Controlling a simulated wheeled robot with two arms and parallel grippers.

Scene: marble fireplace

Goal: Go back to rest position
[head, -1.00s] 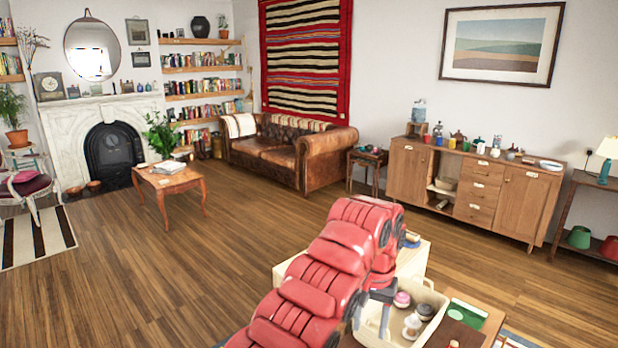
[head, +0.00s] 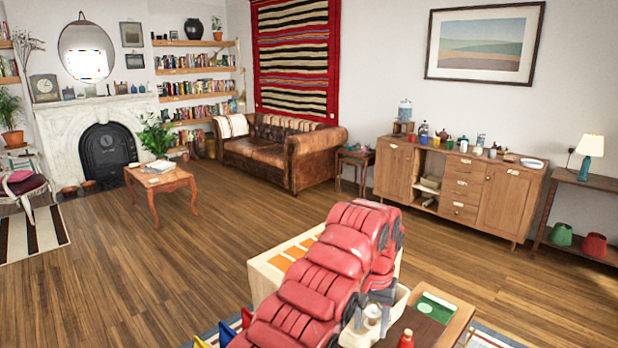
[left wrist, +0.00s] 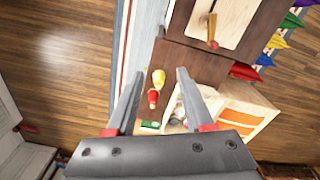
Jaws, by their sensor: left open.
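My left arm (head: 325,262), with red padded links, comes in from the bottom and reaches over a low table. A yellow item and a red bottle (left wrist: 153,98) show beyond the fingers on a brown table top. My right gripper is not in view.
An orange-topped wooden box (head: 262,280) stands beside the arm. A sideboard (head: 455,190), sofa (head: 275,150) and coffee table (head: 160,183) stand further back. Wooden floor (head: 200,265) lies open at left.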

